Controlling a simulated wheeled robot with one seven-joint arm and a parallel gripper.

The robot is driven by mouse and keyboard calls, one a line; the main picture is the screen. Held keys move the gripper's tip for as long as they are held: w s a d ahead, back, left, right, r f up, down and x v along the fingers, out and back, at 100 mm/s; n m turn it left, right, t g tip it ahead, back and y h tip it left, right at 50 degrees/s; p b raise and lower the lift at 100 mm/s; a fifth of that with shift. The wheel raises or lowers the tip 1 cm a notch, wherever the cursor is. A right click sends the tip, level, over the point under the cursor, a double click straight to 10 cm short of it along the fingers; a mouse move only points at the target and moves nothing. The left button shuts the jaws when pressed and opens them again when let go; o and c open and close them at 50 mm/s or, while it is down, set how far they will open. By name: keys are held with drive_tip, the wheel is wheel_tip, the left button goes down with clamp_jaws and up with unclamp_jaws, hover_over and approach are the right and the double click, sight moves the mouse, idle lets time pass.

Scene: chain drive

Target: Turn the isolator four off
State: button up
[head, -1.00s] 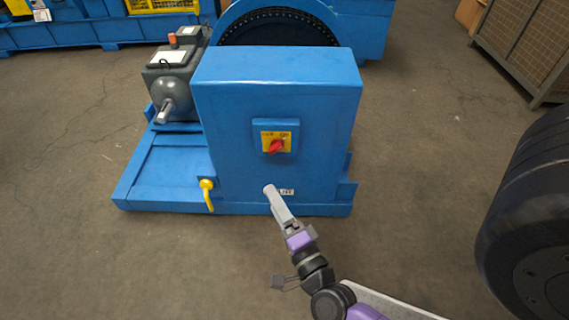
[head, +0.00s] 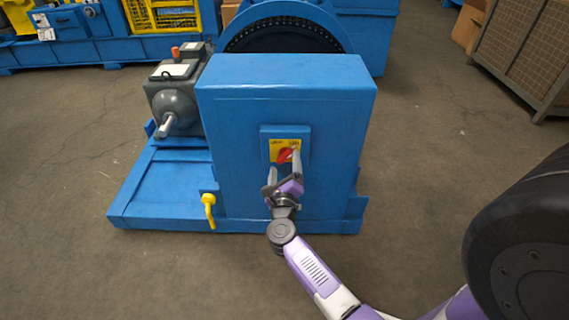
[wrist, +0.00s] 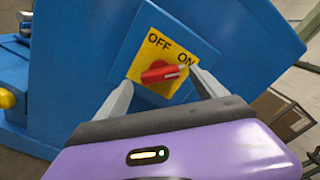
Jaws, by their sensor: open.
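The isolator is a red rotary knob (wrist: 164,73) on a yellow plate (wrist: 150,54) marked OFF and ON. It sits on the front of the blue cabinet (head: 232,105). In the wrist view the knob's pointed end is toward ON. The red knob also shows in the head view (head: 285,155), partly hidden by a finger. My gripper (wrist: 157,88) is open, with one finger on each side of the knob in the wrist view. In the head view my gripper (head: 284,163) is right in front of the plate. I cannot tell whether the fingers touch the knob.
A yellow hook-shaped handle (head: 208,208) stands low at the cabinet's left. A grey motor (head: 174,98) sits on the blue base behind it. A large black wheel (head: 520,230) is at the right. The floor between is clear.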

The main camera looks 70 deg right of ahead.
drive_tip(key=shift+x, duration=1.1)
drive_tip(key=c, duration=1.4)
drive_tip(key=shift+o, duration=0.2)
